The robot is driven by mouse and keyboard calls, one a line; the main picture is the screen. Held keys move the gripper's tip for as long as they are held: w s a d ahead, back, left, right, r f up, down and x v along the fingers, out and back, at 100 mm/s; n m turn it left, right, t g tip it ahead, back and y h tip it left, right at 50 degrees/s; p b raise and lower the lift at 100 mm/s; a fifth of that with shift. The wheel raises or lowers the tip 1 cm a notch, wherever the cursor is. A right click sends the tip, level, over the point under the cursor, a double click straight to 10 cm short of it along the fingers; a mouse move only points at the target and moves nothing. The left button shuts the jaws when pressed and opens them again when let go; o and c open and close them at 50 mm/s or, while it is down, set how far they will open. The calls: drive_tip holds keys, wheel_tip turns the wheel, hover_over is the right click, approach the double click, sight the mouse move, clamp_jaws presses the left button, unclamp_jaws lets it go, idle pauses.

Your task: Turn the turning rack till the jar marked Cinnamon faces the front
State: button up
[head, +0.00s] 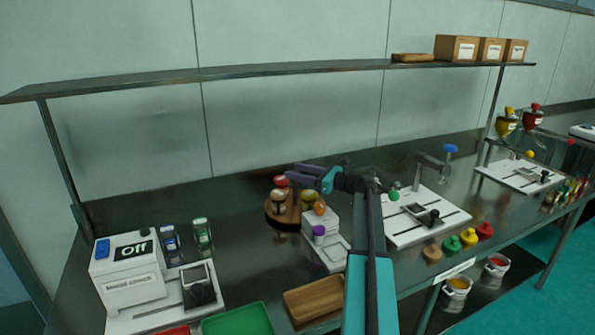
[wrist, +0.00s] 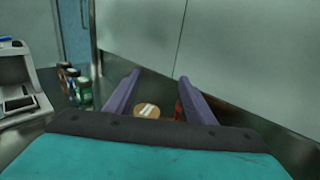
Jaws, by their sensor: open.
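The turning rack (head: 271,214) is a round brown wooden stand on the steel bench in the head view, left of my arm. It carries a red-lidded jar (head: 280,181), a tan-topped jar (head: 278,195) and a yellowish-topped jar (head: 309,195). No label can be read, so I cannot tell which jar is Cinnamon. My gripper (head: 288,174) is open over the rack, beside the red-lidded jar. In the wrist view, a tan round lid with a white label (wrist: 147,111) shows between the two purple fingers (wrist: 159,76), and a bit of red (wrist: 179,109) shows by the right finger.
A white device (head: 320,222) with orange and purple tops stands close at the rack's right front. A white machine marked Off (head: 127,268) is at the left. A wooden tray (head: 313,300) and green tray (head: 238,321) lie in front. A shelf (head: 270,68) runs above.

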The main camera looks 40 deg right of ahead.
drive_tip(key=s+a, duration=0.4)
drive_tip(key=s, duration=0.3)
drive_tip(key=shift+s+r+b, duration=0.25)
drive_tip(key=shift+r+b, duration=0.05)
drive_tip(key=shift+r, duration=0.1)
drive_tip(key=shift+a, duration=0.1)
